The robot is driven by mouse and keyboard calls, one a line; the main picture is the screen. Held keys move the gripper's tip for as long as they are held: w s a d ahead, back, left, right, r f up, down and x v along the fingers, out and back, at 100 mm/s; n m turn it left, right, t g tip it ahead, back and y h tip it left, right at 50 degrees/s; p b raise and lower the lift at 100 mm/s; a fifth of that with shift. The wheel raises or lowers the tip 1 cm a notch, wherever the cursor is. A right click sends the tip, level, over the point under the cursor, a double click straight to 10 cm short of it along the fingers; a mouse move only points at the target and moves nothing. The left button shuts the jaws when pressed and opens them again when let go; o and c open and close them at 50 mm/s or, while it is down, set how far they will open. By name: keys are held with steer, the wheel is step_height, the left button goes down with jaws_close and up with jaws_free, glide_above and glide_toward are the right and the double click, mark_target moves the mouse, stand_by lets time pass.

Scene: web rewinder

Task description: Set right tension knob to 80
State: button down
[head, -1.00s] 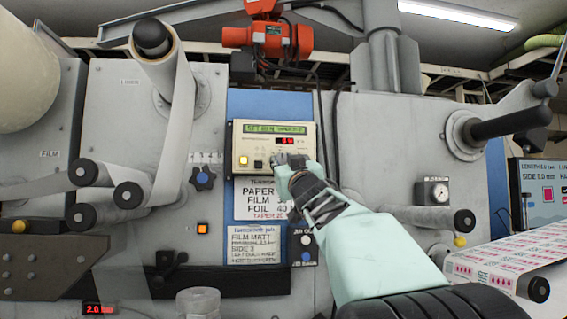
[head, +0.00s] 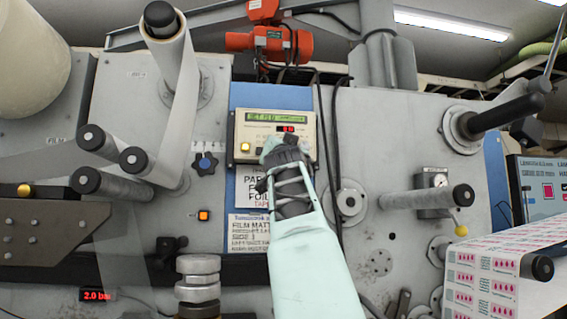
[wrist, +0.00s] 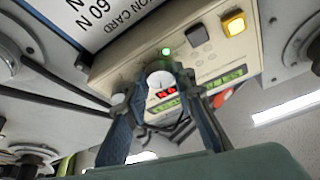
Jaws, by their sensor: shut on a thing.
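The cream tension control box (head: 248,131) is on the blue panel in the head view, with a green text display (head: 276,117) and a small red number display (head: 289,129) that I cannot read surely. In the wrist view the box is upside down. My gripper (head: 280,147) is at the lower front of the box and hides part of it. In the wrist view its two fingers (wrist: 158,85) are closed around a pale round knob (wrist: 159,79) on the box face. Any scale around the knob is too small or hidden to read.
A yellow lit button (wrist: 234,23), a black button (wrist: 197,34) and a green light (wrist: 166,51) are beside the knob. A paper card (head: 248,230) is below the box. Rollers (head: 430,200) stick out at the right.

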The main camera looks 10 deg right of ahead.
steer(key=shift+a+r+m+g+h+p, duration=0.15)
steer(key=shift+m+h, duration=0.2)
steer(key=shift+m, duration=0.5)
steer(key=shift+f+m+g+h+p, duration=0.15)
steer(key=shift+m+h, duration=0.25)
steer(key=shift+m, duration=0.5)
steer(key=shift+a+r+m+g+h, duration=0.1)
steer(key=shift+r+m+g+h, duration=0.2)
steer(key=shift+m, duration=0.55)
steer(key=shift+s+f, duration=0.1)
steer(key=c, duration=1.6)
jaws_free()
steer(key=shift+d, duration=0.1)
steer(key=shift+h, duration=0.25)
steer(key=shift+f, duration=0.1)
